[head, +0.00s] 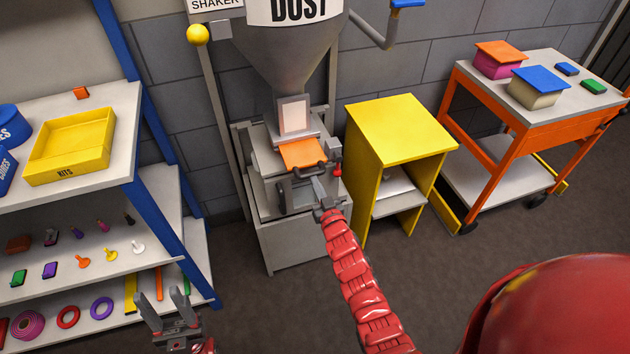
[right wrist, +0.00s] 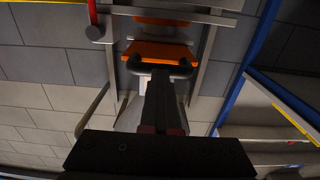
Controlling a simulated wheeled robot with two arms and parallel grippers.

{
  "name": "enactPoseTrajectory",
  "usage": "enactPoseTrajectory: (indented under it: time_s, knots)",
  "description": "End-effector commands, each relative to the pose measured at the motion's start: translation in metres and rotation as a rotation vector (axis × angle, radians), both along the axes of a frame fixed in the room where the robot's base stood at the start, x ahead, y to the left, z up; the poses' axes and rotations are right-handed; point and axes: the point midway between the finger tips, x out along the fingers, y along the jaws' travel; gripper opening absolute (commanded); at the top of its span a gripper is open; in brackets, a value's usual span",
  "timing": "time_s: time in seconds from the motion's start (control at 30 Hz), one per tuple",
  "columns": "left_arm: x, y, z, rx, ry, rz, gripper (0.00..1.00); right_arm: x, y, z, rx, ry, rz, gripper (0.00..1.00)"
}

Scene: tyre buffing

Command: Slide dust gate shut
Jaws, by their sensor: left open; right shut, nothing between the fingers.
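The dust gate is an orange plate (head: 302,152) under the grey dust hopper (head: 290,50), sticking out toward me with a dark handle (head: 311,169) on its front edge. The right wrist view also shows the orange plate (right wrist: 160,50) and the handle bar (right wrist: 160,68). My right gripper (head: 318,186) is shut and empty, its fingertips at the handle's near side. In the right wrist view its fingers (right wrist: 162,78) reach up to the bar; I cannot tell whether they touch it. My left gripper (head: 170,302) is open and empty, low beside the shelf.
A grey cabinet (head: 300,240) stands below the hopper, with a small red knob (head: 337,170) right of the gate. A yellow stand (head: 400,130) and an orange cart (head: 530,135) are to the right. A shelf (head: 120,150) with parts stands left. Floor in front is clear.

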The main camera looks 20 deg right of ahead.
Motion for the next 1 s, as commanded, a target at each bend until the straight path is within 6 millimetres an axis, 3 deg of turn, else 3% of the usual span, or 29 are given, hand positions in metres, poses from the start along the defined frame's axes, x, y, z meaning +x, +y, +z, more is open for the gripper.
enactPoseTrajectory:
  time_s: [0.17, 1.0]
  knots:
    - [0.000, 0.000, -0.001, 0.000, 0.000, 0.000, 0.50, 0.002, 0.000, 0.000, 0.000, -0.001, 0.000, 0.00]
    - [0.000, 0.000, -0.023, 0.000, 0.000, 0.000, 0.50, 0.061, 0.002, -0.001, 0.000, -0.001, 0.000, 0.00]
